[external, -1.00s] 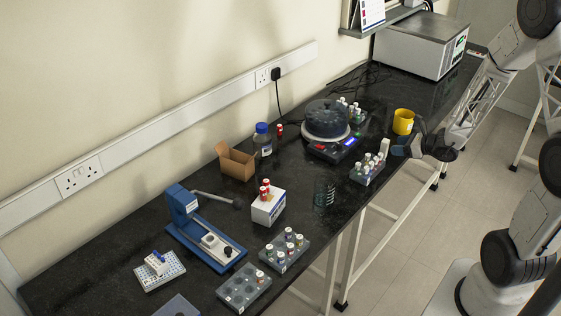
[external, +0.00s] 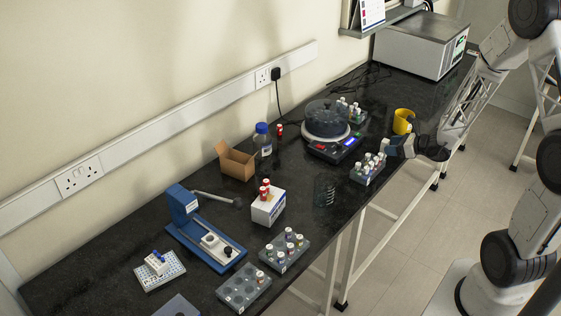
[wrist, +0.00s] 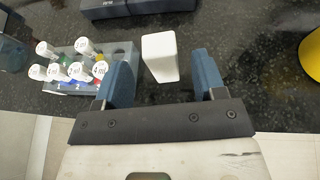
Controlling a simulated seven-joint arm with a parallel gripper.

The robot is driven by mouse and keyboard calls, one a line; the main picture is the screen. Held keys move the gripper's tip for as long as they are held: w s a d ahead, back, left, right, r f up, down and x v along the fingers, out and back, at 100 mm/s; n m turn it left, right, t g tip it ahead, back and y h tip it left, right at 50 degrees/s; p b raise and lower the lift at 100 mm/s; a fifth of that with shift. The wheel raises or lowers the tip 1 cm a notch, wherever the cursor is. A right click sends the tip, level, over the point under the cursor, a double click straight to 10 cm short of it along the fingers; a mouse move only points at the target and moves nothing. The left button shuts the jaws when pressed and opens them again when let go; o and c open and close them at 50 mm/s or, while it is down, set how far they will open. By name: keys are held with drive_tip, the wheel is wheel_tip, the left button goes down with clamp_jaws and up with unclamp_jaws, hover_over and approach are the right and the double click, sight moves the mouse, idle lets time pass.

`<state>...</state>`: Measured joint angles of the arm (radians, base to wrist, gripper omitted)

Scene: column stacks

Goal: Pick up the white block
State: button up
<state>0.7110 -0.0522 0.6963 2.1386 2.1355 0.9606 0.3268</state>
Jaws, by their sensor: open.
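The white block (wrist: 160,57) is a plain upright box shape in the wrist view, in the gap between and just beyond my fingertips. In the external view, the white block (external: 384,145) stands at the bench's front edge by a vial rack. My gripper (wrist: 163,72) is open, with one blue finger on each side of the block's line and visible space on both sides. In the external view, my gripper (external: 405,147) is just right of the block. I cannot tell how far the fingertips are from it in depth.
A grey rack (wrist: 75,70) of white-capped vials is close to my left finger. A yellow mug (external: 403,121) is near my gripper, on the right in the wrist view. A stirrer-like device (external: 326,125) stands behind. Dark bench is clear between block and mug.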

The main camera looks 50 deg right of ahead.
drive_tip(key=shift+x, duration=2.6)
drive_tip(key=shift+d+r, duration=0.1)
drive_tip(key=shift+r, duration=0.05)
drive_tip(key=c, duration=1)
drive_tip(key=shift+r, duration=0.15)
drive_tip(key=shift+r, duration=1.7)
drive_tip(key=s+a, duration=0.3)
drive_tip(key=s, duration=0.4)
drive_tip(key=s+a+r, duration=0.1)
drive_tip(key=s+a, duration=0.3)
drive_tip(key=s, duration=0.3)
drive_tip(key=shift+s, duration=0.15)
